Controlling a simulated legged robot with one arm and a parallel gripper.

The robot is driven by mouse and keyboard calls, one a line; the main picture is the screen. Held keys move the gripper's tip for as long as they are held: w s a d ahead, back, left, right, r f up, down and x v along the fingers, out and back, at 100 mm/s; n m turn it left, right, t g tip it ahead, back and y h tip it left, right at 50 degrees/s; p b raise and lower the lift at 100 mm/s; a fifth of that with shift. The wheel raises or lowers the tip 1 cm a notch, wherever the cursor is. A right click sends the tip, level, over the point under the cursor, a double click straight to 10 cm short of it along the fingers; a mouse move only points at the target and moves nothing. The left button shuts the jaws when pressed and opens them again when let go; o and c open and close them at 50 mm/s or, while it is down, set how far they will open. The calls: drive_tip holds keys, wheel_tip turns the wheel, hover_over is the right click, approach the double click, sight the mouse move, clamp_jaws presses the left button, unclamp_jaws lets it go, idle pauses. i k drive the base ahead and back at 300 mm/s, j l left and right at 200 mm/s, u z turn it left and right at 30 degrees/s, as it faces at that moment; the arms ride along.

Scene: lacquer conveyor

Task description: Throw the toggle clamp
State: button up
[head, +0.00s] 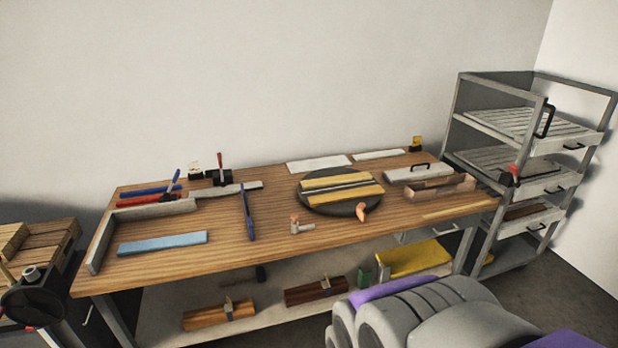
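In the head view, an upright red lever on a dark base (219,172) stands at the back left of the wooden workbench (270,235), behind a grey bar. It looks like a toggle clamp. A blue upright handle (174,181) with dark and red parts stands left of it, by the grey L-shaped fence (150,209); I cannot tell whether this is the clamp instead. Both handles point roughly up. Their small mechanisms are too small to read. My gripper is not in view; only grey and purple parts of my own body show at the bottom right.
A dark round turntable (311,202) with yellow strips sits mid-bench. A light blue bar (162,243) and a dark blue bar clamp (247,212) lie to its left. A grey rack (450,155) stands right. A lower shelf (165,300) holds wooden planes.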

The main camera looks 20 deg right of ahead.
sight(223, 183)
drive_tip(key=i+j, duration=0.2)
drive_tip(key=i, duration=0.3)
drive_tip(key=i+j, duration=0.2)
drive_tip(key=i, duration=0.35)
drive_tip(key=i+j, duration=0.2)
drive_tip(key=i, duration=0.3)
drive_tip(key=i+j, duration=0.2)
drive_tip(key=i, duration=0.3)
